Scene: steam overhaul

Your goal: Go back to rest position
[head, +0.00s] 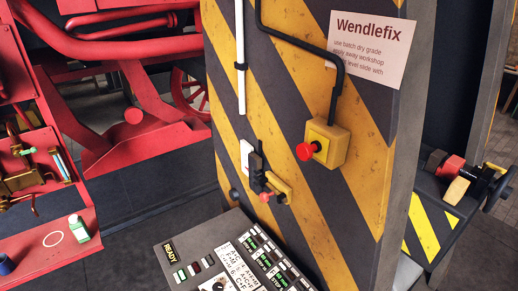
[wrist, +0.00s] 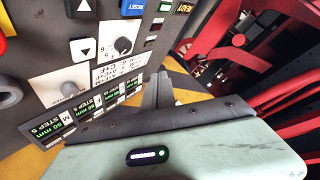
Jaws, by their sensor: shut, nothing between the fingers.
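My gripper (wrist: 160,78) shows in the wrist view as grey fingers rising beyond its dark edge and pale green housing (wrist: 200,150). The fingers are together, with nothing seen between them. The control panel (wrist: 110,20) lies to the left of the fingers in that view, turned about, with a knob, arrow buttons and several lit step displays. I cannot tell how far the fingertips are from it. In the head view the panel (head: 172,262) is at the bottom middle, and I do not make out my gripper there.
A striped yellow and black pillar (head: 300,90) rises behind the panel. It bears a red stop button on a yellow box (head: 327,143) and a small lever switch (head: 264,180). Red machinery (head: 110,110) stands left. A vise-like tool (head: 462,175) sits on the right bench.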

